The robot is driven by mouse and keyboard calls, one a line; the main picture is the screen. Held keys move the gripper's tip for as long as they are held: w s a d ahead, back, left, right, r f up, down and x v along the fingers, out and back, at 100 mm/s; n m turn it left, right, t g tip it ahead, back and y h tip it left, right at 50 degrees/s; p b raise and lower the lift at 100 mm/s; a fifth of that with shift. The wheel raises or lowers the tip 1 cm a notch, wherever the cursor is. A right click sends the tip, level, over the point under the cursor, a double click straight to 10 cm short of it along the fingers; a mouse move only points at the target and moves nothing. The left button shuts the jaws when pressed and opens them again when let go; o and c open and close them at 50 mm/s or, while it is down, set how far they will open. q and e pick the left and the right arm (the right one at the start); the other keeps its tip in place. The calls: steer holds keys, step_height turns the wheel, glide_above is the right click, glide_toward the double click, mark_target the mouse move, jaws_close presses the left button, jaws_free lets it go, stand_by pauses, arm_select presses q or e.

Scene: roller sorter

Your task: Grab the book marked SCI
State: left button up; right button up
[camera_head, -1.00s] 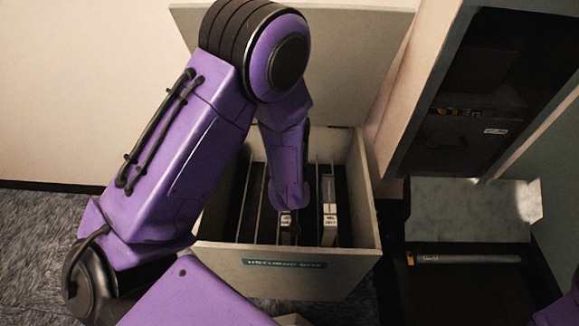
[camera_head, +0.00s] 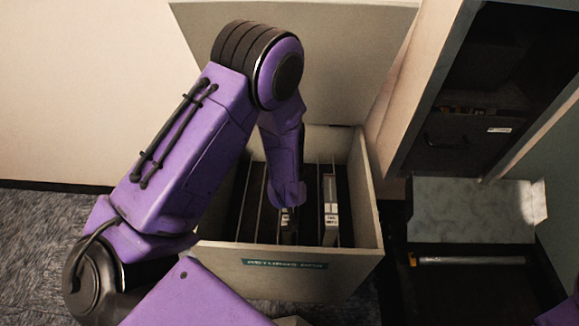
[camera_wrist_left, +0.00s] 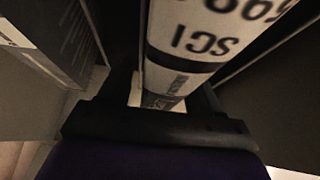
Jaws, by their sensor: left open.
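The book marked SCI (camera_wrist_left: 205,42) fills the upper middle of the left wrist view, its white spine label upside down. In the head view, a book spine (camera_head: 287,215) shows just below the end of my left arm, its label too small to read. My left gripper (camera_wrist_left: 168,102) is open at the near end of the SCI book, with the spine in line between its fingers. I cannot tell whether the fingers touch it. In the head view my left arm hides most of this gripper. My right gripper is not in view.
The books stand in an open box marked as a returns box (camera_head: 285,264), split by thin upright dividers. Another labelled book (camera_head: 330,208) stands to the right. The box walls and raised lid (camera_head: 350,60) surround the arm. A dark cabinet (camera_head: 470,100) stands at right.

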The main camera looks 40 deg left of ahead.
arm_select(q)
jaws_close()
stand_by(1.5)
